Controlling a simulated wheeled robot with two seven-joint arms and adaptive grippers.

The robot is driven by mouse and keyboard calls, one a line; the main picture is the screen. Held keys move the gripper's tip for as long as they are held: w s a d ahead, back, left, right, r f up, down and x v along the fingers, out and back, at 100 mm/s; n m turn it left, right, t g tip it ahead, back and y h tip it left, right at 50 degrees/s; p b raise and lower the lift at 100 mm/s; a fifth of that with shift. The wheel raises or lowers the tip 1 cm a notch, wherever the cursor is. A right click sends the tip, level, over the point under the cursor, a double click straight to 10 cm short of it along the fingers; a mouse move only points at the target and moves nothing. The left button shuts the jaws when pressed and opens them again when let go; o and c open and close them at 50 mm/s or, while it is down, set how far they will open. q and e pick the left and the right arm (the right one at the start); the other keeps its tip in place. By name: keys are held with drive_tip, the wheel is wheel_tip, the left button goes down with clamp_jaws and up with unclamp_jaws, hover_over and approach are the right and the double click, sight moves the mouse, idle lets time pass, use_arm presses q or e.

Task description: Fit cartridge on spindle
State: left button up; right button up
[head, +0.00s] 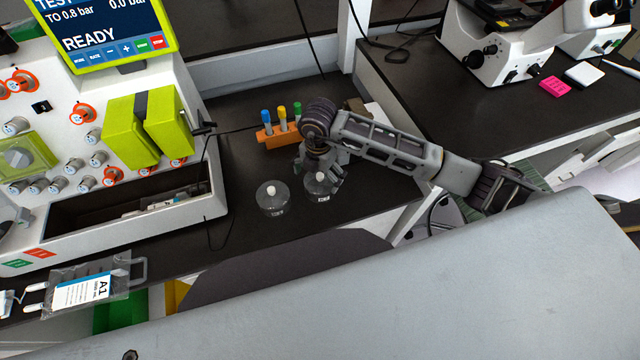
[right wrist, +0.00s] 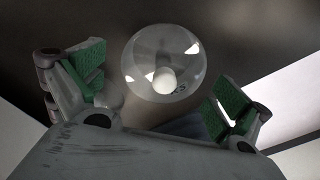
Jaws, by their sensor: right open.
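Two clear, rounded vessels with white knobs stand on the dark bench in the head view, a left one (head: 271,199) and a right one (head: 317,189). I cannot tell for sure whether they are the cartridges. My right gripper (head: 320,176) is at the right vessel, partly covering it. In the right wrist view a clear vessel (right wrist: 165,62) with a white knob shows beyond and between the spread green-padded fingers of my right gripper (right wrist: 162,92). The gripper is open and empty. I cannot make out a spindle. My left gripper is not in view.
The white processor (head: 190,95) with a lit screen (head: 105,35) and green clamps (head: 150,130) stands left. An orange rack (head: 278,135) with capped tubes is behind the vessels. A labelled bag (head: 85,288) hangs at front left. A microscope (head: 500,50) stands at back right.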

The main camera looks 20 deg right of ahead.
sight(320, 183)
drive_tip(key=f, duration=0.3)
drive_tip(key=shift+d+f, duration=0.2)
drive_tip(key=shift+d, duration=0.1)
drive_tip(key=shift+f+p, duration=0.3)
drive_tip(key=shift+f, duration=0.5)
drive_tip(key=c, duration=0.9)
drive_tip(key=shift+r, duration=0.15)
drive_tip(key=shift+r+b, duration=0.3)
drive_tip(key=shift+r, duration=4.55)
